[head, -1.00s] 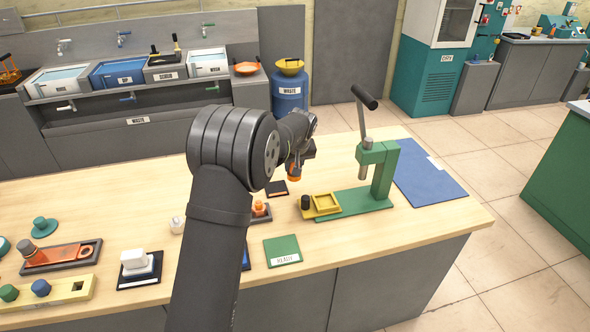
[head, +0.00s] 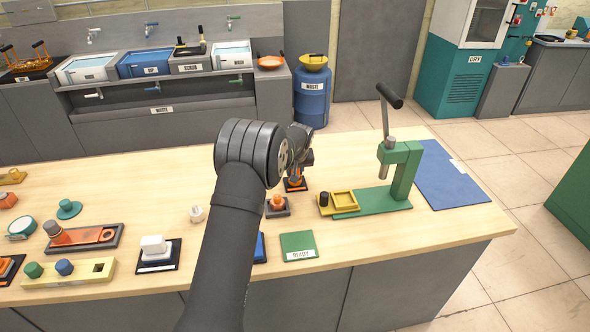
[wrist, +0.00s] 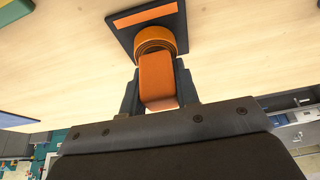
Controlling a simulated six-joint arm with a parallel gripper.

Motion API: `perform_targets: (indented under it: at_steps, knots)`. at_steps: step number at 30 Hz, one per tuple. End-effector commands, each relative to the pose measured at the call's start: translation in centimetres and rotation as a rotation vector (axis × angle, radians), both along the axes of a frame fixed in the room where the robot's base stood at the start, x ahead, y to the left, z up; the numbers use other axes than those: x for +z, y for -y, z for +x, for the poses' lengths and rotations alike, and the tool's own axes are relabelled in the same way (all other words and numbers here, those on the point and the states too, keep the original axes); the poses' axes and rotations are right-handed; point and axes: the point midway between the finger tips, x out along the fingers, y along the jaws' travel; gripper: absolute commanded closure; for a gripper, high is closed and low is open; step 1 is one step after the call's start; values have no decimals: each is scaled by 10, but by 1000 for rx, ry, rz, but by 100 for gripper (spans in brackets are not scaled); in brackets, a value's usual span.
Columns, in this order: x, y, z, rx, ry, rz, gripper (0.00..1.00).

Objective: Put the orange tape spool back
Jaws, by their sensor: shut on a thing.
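The orange tape spool (wrist: 157,75) is between the two dark fingers of my gripper (wrist: 158,92) in the wrist view. An orange ring shows at its far end, against a dark square pad (wrist: 124,28) with an orange strip. In the head view my gripper (head: 297,172) is low over that pad (head: 303,188), with a bit of orange (head: 294,181) under the fingers. The spool overlaps the pad; whether it rests on it or hovers just above, I cannot tell. My arm and gripper hide part of the spool and pad in the head view.
A dark base with an orange knob (head: 277,202) stands just in front. A green lever press (head: 400,170) with a yellow tray (head: 344,200) stands to the right. A green READY mat (head: 298,241) lies nearer. Bare tabletop lies behind the pad.

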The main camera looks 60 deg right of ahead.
Motion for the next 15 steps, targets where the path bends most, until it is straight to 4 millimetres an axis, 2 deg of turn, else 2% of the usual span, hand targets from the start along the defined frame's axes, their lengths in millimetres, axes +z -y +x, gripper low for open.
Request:
perform_targets:
  at_steps: [4, 5, 8, 15]
  knots:
    - [-4, 0, 0, 0, 0, 0, 100]
    - [-4, 0, 0, 0, 0, 0, 67]
    - [-4, 0, 0, 0, 0, 0, 50]
    - [-4, 0, 0, 0, 0, 0, 50]
